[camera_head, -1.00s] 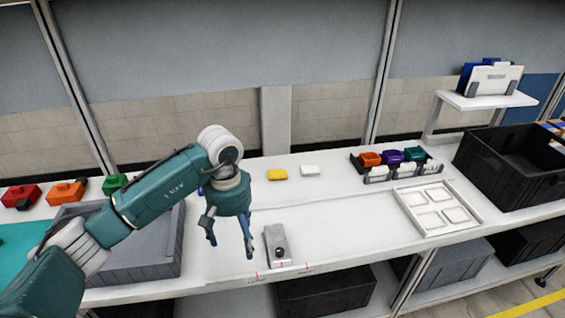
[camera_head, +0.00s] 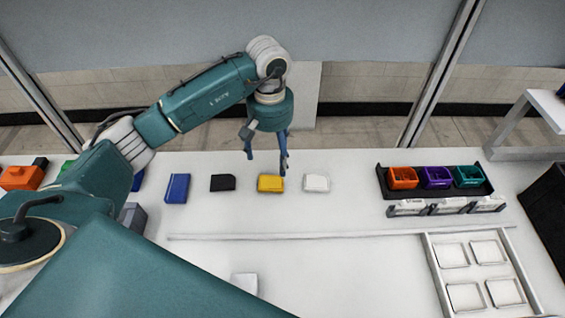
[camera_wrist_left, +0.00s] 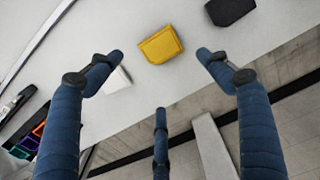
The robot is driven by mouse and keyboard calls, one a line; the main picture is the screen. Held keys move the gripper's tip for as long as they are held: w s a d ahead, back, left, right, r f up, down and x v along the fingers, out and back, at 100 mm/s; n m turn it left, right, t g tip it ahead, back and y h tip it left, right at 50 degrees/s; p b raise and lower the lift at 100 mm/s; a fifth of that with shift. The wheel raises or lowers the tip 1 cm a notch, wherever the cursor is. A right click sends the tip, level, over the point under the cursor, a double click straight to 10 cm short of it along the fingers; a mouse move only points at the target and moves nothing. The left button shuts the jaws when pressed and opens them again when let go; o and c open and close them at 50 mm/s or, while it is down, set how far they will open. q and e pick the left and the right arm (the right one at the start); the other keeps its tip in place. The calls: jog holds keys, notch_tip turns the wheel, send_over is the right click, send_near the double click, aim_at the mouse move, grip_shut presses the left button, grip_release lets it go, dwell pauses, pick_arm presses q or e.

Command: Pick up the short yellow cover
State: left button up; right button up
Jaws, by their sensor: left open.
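The short yellow cover (camera_head: 270,183) lies flat on the white table, between a black piece (camera_head: 222,183) and a white piece (camera_head: 316,183). My left gripper (camera_head: 267,165) is open and empty, above and close to the yellow cover in the head view. In the left wrist view the yellow cover (camera_wrist_left: 161,45) shows whole, beyond the spread fingers of the left gripper (camera_wrist_left: 160,80). The fingers do not touch it there. My right gripper is not in view.
A blue piece (camera_head: 177,188) lies left of the black one. A black holder (camera_head: 436,190) with orange, purple and teal bins stands to the right. A white frame tray (camera_head: 435,262) lies at the front right. Table around the yellow cover is partly clear.

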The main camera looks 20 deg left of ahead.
pick_arm(q)
jog(key=p, duration=0.2)
send_over(271, 181)
jog(key=f, duration=0.4)
jog(key=shift+w+d, duration=0.1)
jog(key=shift+d, duration=0.15)
jog(key=shift+f, duration=0.65)
jog(key=f+p, duration=0.2)
jog(key=f, duration=0.2)
jog(key=shift+a+f+p, duration=0.15)
jog(key=shift+a+p, duration=0.05)
jog(key=shift+p, duration=0.2)
jog(key=shift+f, duration=0.45)
jog(key=shift+c, duration=0.3)
jog(key=c, duration=1.1)
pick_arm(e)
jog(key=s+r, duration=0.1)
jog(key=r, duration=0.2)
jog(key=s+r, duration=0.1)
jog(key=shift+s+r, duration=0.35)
